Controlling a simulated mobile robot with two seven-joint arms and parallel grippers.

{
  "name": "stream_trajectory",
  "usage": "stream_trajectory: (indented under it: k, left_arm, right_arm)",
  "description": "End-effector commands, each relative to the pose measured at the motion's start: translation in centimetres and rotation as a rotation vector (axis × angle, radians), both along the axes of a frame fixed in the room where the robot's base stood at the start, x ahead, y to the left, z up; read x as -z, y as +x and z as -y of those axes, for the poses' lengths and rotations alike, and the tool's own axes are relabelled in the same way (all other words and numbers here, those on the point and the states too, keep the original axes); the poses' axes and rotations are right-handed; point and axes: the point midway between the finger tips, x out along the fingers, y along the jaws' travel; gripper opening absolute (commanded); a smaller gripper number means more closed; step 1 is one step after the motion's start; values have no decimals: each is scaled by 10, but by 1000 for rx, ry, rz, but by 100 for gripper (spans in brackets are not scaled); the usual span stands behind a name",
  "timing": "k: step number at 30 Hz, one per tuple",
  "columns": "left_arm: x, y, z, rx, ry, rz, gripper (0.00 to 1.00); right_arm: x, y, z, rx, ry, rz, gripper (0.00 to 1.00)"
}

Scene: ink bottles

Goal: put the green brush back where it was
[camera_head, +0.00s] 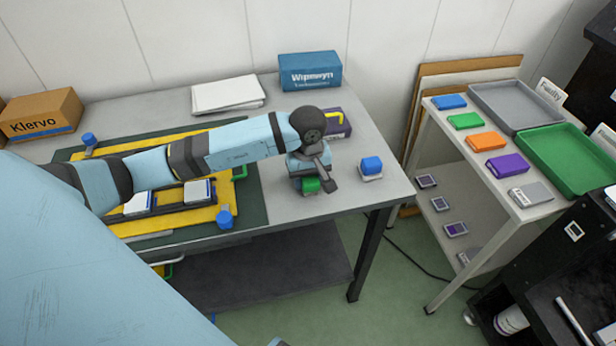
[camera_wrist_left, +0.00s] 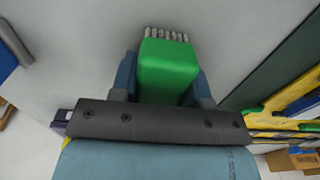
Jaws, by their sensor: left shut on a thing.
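The green brush (camera_head: 311,185) is under my left gripper (camera_head: 313,178) near the front right part of the grey table (camera_head: 384,196). In the left wrist view, the green brush (camera_wrist_left: 167,68) sits between the two fingers of my left gripper (camera_wrist_left: 165,85), with a row of pale bristles showing at its far end. The fingers are shut on its sides. I cannot tell whether the brush touches the tabletop. My right gripper is not in view.
A blue-topped block (camera_head: 371,166) stands just right of the gripper. A purple and yellow thing (camera_head: 338,123) lies behind it. A dark green mat (camera_head: 252,206) with a yellow board (camera_head: 185,221) lies to the left. The shelf cart (camera_head: 500,209) stands right, across a gap.

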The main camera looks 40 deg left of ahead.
Motion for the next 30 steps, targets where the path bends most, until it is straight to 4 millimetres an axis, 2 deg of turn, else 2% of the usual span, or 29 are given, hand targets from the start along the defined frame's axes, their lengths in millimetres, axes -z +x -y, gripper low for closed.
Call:
stream_trajectory:
  k: [3, 4, 6, 7, 14, 19, 23, 30]
  left_arm:
    - [5, 0, 0, 0, 1, 1, 23]
    - [4, 0, 0, 0, 0, 0, 47]
    - [3, 0, 0, 0, 0, 0, 63]
    - [3, 0, 0, 0, 0, 0, 68]
    - [3, 0, 0, 0, 0, 0, 68]
    - [-6, 1, 0, 0, -1, 2, 68]
    - [-29, 1, 0, 2, 2, 4, 68]
    - [-82, 1, -1, 1, 2, 4, 68]
  right_arm:
    - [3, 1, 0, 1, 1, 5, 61]
    - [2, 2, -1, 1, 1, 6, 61]
    - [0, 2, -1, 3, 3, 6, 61]
    - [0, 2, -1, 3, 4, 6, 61]
    - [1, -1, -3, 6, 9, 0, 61]
    - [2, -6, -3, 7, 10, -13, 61]
    - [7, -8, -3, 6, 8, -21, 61]
    - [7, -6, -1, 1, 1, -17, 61]
